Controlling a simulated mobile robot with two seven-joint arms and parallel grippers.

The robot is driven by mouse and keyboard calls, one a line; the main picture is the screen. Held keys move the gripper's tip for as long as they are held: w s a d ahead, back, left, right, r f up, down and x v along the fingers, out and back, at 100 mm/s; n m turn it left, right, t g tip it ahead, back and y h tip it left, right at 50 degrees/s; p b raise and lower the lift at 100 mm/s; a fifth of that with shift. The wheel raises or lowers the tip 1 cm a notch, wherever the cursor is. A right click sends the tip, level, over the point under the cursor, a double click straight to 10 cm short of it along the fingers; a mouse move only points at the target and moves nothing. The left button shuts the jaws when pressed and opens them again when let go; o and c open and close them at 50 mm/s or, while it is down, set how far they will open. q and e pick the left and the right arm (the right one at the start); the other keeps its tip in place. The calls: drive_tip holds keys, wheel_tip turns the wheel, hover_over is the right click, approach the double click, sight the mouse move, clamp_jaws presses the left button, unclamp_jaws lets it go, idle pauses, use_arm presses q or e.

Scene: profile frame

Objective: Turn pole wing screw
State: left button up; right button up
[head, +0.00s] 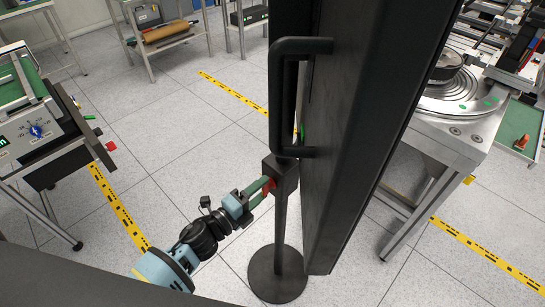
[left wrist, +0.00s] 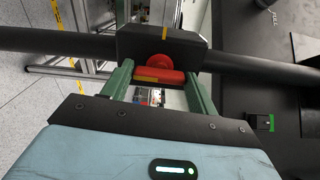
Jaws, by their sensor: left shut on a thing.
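The dark pole (head: 281,225) stands upright on a round black base (head: 277,288). A black clamp block (head: 282,172) sits on the pole, and the red wing screw (head: 268,185) sticks out of its side. In the left wrist view, the red wing screw (left wrist: 160,62) shows below the clamp block (left wrist: 160,42), with an orange mark on its wing. My left gripper (head: 263,190) has its green fingers at either side of the wing and is shut on it. Part of the screw in the head view is hidden by the fingers. My right gripper is not in view.
A tall dark panel (head: 365,130) with a black handle (head: 281,90) stands close to the right of the pole. A workbench with instruments (head: 35,125) is at the left, and a machine table (head: 445,130) at the right. The tiled floor (head: 160,150) between is free.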

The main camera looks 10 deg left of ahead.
use_arm(q)
drive_tip(key=shift+d+r, duration=0.4)
drive_tip(key=shift+r, duration=0.05)
drive_tip(key=o, duration=0.9)
drive_tip(key=shift+o, duration=0.3)
drive_tip(key=shift+f, duration=0.2)
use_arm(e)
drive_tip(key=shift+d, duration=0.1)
use_arm(q)
drive_tip(key=shift+a, duration=0.1)
drive_tip(key=shift+s+a+f, duration=0.15)
drive_tip(key=shift+s+a, duration=0.15)
drive_tip(key=shift+s, duration=0.1)
drive_tip(key=v, duration=0.7)
drive_tip(key=shift+s+d+r+b, duration=0.25)
drive_tip(key=shift+s+r+b, duration=0.05)
drive_tip(key=shift+b, duration=0.1)
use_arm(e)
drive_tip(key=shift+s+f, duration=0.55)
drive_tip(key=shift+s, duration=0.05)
